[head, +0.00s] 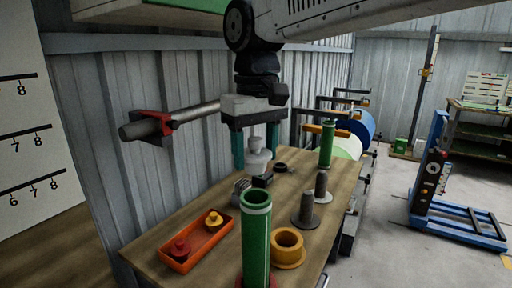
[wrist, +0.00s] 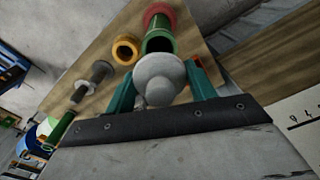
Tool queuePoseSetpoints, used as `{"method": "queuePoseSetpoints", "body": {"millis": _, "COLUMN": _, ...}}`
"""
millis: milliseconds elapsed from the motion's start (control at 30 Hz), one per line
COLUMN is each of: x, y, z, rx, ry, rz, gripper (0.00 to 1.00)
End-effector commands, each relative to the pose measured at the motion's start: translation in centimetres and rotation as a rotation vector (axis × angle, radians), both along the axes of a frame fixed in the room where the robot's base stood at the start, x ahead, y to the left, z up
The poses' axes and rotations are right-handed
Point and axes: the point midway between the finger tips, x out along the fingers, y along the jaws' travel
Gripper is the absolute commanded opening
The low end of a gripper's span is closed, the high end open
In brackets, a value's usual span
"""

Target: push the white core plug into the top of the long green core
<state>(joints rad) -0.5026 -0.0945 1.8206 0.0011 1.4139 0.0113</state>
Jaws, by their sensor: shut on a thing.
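The white core plug (head: 257,160) is held upright between the teal fingers of my gripper (head: 255,163). In the wrist view the plug (wrist: 159,78) shows as a pale rounded piece with a wider collar, between the fingers (wrist: 162,88). The long green core (head: 256,240) stands upright at the table's front, with a white band near its open top. In the wrist view the green core (wrist: 159,42) is just beyond the plug, which covers part of its near edge. The plug appears apart from the core, behind its top in the head view.
Grey spindles (head: 307,207) and another green core (head: 327,143) stand farther back on the wooden table (head: 160,232). A corrugated wall (head: 150,85) runs along the left.

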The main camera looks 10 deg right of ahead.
Motion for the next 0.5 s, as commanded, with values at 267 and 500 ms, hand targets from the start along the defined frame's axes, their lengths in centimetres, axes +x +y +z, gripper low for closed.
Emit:
{"method": "queuePoseSetpoints", "body": {"millis": 267, "x": 0.0, "y": -0.2, "z": -1.7, "rx": -0.001, "ry": 0.002, "rz": -0.003, "gripper": 0.33}}
{"method": "queuePoseSetpoints", "body": {"millis": 500, "x": 0.1, "y": -0.2, "z": -3.1, "rx": -0.001, "ry": 0.002, "rz": -0.004, "gripper": 0.33}}
